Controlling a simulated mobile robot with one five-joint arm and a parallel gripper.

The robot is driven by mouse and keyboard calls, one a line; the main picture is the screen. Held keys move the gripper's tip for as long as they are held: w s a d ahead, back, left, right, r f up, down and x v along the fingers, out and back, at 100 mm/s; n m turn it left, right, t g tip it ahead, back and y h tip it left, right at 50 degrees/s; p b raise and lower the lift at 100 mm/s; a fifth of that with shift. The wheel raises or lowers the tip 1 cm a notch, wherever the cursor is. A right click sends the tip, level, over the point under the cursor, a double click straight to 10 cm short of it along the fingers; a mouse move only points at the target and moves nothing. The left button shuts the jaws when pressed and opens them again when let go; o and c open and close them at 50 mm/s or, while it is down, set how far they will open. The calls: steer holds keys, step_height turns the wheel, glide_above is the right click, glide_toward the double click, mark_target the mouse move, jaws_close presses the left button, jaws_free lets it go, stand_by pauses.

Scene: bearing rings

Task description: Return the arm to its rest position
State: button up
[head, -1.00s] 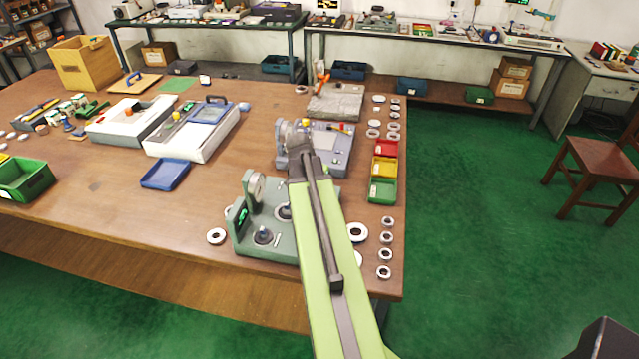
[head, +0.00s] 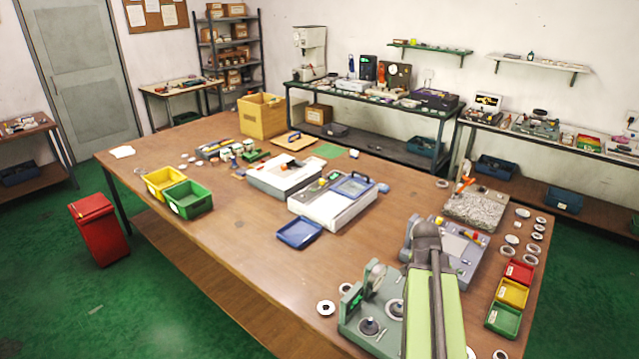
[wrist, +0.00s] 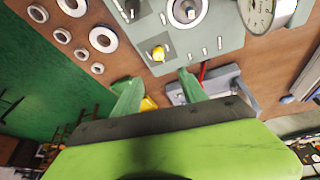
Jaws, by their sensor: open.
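My green arm (head: 436,310) reaches up from the bottom right of the head view, over the near right part of the wooden table. My gripper (wrist: 157,90) shows in the wrist view with its two green fingers apart and nothing between them. Beyond the fingertips in that view is the grey-green gauge fixture (wrist: 205,42) with a yellow-topped knob. A dial gauge (wrist: 262,12) is at its top right. In the head view the fixture (head: 350,325) stands left of my arm, partly covered by it. The gripper itself is hidden there.
Metal rings (wrist: 103,39) lie beside the fixture. Red, yellow and green bins (head: 512,292) stand at the table's right edge. A purple-grey device (head: 465,252) is just behind my arm. A blue tray (head: 299,233) and white machines lie further left. The table's front left is clear.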

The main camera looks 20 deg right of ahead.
steer(key=w+a+f+n+y+b, duration=0.1)
steer(key=a+n, duration=0.3)
steer(key=a, duration=0.9)
steer(key=w+a+f+n+y+b, duration=0.1)
steer(key=a+n, duration=0.4)
steer(key=a, duration=0.8)
steer(key=w+a+f+n+g+y+b, duration=0.1)
steer(key=a+f+n, duration=0.3)
steer(key=a, duration=0.9)
steer(key=shift+w+f+n+y+b, duration=0.35)
steer(key=shift+y+b, duration=0.25)
steer(key=shift+b, duration=0.25)
